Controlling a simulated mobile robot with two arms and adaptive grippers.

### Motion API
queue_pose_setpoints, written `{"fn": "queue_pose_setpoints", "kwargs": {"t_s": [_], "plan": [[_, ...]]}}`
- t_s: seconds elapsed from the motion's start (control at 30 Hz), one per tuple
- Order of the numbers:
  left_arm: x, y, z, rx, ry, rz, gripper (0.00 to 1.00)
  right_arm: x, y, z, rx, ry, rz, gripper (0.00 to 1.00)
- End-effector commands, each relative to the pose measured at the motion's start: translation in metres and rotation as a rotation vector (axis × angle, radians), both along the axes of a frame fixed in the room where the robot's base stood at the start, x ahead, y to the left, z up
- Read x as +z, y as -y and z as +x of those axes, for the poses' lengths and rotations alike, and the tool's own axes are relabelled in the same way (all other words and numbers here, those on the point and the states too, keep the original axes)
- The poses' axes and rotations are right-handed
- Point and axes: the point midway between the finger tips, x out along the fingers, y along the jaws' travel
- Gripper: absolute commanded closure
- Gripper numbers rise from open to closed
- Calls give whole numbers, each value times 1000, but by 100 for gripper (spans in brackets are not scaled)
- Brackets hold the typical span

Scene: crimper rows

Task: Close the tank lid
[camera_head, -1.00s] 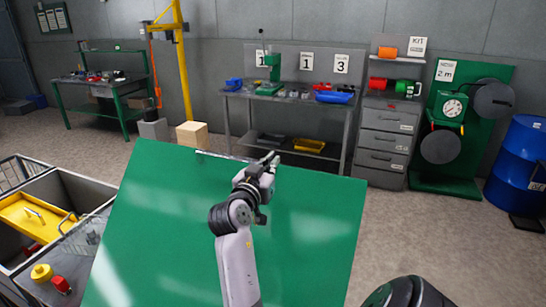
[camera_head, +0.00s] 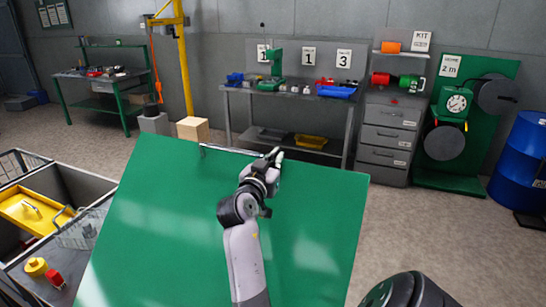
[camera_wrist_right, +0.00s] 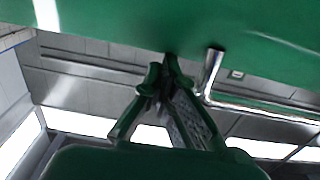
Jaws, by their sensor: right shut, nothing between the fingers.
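The tank lid is a large flat green panel (camera_head: 170,220) that fills the lower middle of the head view; it also spans the top of the right wrist view (camera_wrist_right: 270,35). A thin metal bar handle (camera_head: 228,150) runs along its far edge. My right gripper (camera_head: 275,156) is shut and empty at the right end of that handle, with its arm stretched over the panel. In the right wrist view the gripper's fingertips (camera_wrist_right: 165,78) meet close to the panel, left of the handle's post (camera_wrist_right: 213,72). I cannot tell whether they touch the panel. The left gripper is not in view.
Behind are a workbench (camera_head: 232,90), a grey drawer cabinet (camera_head: 388,140) and a blue barrel (camera_head: 518,160). The floor right of the panel is clear.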

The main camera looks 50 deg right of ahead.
Motion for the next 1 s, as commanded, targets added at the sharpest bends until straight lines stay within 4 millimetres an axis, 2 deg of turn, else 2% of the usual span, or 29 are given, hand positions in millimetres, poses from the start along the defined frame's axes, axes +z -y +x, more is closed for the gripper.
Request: {"fn": "queue_pose_setpoints", "kwargs": {"t_s": [0.03,0.2,0.37,0.5,0.7,1.0], "plan": [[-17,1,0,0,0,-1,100,-19,12,2,-4,-2,0,100],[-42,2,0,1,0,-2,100,-61,50,13,-4,-10,40,100],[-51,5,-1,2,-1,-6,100,-110,87,24,-3,-43,141,100],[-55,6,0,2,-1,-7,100,-154,115,32,-3,-86,311,100],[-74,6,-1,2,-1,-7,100,-219,142,40,-2,-133,460,100],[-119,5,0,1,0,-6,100,-294,166,48,0,-156,535,100]]}}
